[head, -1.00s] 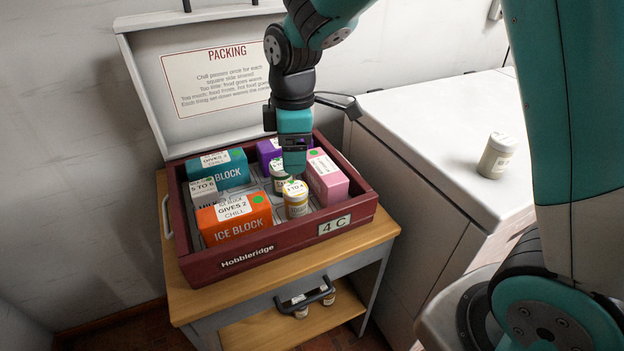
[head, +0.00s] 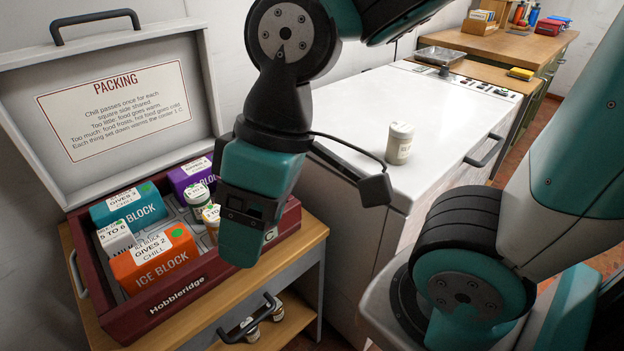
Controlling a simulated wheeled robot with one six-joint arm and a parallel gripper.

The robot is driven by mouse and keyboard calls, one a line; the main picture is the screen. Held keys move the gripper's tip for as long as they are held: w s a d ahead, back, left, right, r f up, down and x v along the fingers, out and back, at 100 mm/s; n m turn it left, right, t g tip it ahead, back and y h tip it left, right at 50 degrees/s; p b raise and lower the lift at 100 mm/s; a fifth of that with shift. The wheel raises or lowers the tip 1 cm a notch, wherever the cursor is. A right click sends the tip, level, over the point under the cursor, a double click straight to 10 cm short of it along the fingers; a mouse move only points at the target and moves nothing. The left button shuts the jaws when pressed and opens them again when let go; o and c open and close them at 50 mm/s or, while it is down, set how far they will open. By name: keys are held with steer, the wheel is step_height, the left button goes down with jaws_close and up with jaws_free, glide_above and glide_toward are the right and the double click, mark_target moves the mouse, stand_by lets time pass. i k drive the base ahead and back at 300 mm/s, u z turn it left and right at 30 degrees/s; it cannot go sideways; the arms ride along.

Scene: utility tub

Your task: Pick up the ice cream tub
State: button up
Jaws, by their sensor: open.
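A small white tub (head: 399,143) with a pale lid stands upright on the white chest top, to the right of my gripper. Its label is too small to read, so I cannot tell if it is the ice cream tub. Two lidded jars, one dark with a white label (head: 197,192) and one yellowish (head: 211,216), stand in the open dark red box; my gripper partly covers the yellowish one. My gripper (head: 240,238) is open, pointing down in front of the box's right side and apart from the white tub. I see nothing held in it.
The chest top (head: 350,112) is mostly clear. Small jars sit on the lower shelf.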

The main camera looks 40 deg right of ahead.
mark_target(400, 138)
steer(key=u, duration=0.85)
steer(key=k, duration=1.05)
steer(key=z, duration=1.35)
steer(key=i, duration=0.5)
steer(key=z, duration=0.05)
